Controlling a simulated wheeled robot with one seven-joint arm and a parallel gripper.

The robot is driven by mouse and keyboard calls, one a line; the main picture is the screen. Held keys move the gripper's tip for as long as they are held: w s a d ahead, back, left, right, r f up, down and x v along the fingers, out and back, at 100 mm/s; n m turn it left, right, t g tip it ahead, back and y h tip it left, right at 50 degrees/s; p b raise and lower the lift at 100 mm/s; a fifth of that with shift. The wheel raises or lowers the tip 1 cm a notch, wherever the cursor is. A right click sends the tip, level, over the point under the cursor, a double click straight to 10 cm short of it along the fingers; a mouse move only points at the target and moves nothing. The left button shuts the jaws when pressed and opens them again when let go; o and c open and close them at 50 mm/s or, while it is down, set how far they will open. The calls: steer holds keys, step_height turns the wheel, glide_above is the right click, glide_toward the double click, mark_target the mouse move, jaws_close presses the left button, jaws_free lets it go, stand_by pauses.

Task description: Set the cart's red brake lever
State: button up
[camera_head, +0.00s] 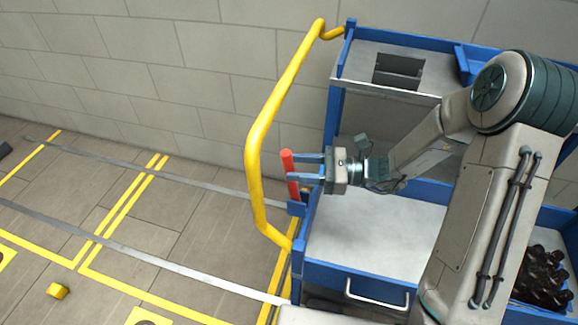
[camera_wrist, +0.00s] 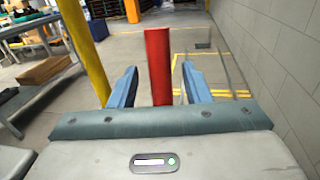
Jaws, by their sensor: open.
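The red brake lever (camera_head: 288,162) stands nearly upright at the cart's left end, just inside the yellow push handle (camera_head: 256,145). The blue cart (camera_head: 350,275) has a grey lower deck and an upper shelf. My gripper (camera_head: 298,169) is open, with its blue fingers pointing left at the lever. In the wrist view the lever (camera_wrist: 158,65) rises between the two spread fingers, with a gap visible on each side. I cannot tell how deep between the fingertips it sits. The lever's lower end is partly hidden by the lower finger in the head view.
The yellow handle also shows close on the left in the wrist view (camera_wrist: 84,45). Dark bottles (camera_head: 543,278) stand at the cart's right. A tiled wall (camera_head: 150,70) runs behind.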

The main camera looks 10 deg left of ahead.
steer(key=shift+s+a, duration=0.15)
steer(key=shift+a, duration=1.2)
jaws_close()
